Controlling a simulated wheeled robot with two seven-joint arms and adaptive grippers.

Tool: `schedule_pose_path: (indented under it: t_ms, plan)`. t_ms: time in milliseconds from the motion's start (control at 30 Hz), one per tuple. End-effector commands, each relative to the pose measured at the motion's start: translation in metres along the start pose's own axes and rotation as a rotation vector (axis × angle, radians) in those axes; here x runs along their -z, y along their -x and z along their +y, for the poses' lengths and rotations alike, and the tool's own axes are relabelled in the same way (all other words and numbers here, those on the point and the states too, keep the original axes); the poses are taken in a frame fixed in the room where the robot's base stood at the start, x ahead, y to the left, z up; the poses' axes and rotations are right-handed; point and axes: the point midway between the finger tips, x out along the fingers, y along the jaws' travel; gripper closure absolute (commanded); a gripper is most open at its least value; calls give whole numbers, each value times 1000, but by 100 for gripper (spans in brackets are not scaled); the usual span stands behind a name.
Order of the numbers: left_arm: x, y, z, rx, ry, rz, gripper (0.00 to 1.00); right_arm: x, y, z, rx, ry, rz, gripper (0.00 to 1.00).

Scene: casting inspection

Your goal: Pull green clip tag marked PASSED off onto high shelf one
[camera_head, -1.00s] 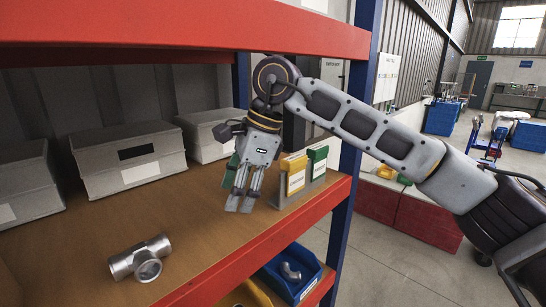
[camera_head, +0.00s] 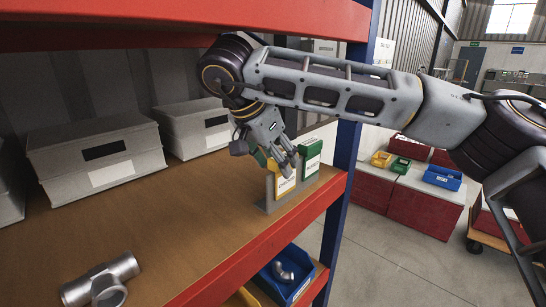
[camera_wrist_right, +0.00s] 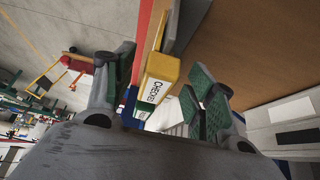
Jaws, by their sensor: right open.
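The green clip tag (camera_head: 309,158) with a white label stands at the right end of a grey holder (camera_head: 274,205) on the shelf; its lettering is too small to read. A yellow clip tag (camera_head: 285,186) stands beside it on the left. My right gripper (camera_head: 284,158) is tilted down over the yellow tag, beside the green one. In the right wrist view, the open fingers (camera_wrist_right: 160,85) with green ridged pads flank the yellow tag (camera_wrist_right: 158,80), whose visible letters read "CHECKE". I cannot tell whether they touch it.
Grey lidded boxes (camera_head: 97,158) line the back of the wooden shelf (camera_head: 190,217). A metal tee fitting (camera_head: 104,283) lies at front left. A red beam (camera_head: 262,247) edges the shelf, with another above. A blue bin (camera_head: 285,273) sits below. Mid-shelf is clear.

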Motion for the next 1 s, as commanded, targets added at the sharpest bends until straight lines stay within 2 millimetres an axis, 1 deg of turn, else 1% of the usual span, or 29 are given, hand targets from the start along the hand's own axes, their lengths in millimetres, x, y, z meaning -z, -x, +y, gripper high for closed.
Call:
schedule_pose_path:
  t_ms: [267,467,667,1000]
  plan:
    - [0,0,0,0,-1,0,60,0,0,0,0,-1,-2,45]
    - [0,2,0,0,-1,0,60,7,-4,0,0,-3,-3,45]
    - [1,7,0,0,-1,-1,60,22,-12,0,0,-3,-3,45]
    - [2,17,0,-1,-1,0,60,57,-32,0,-1,-5,-3,45]
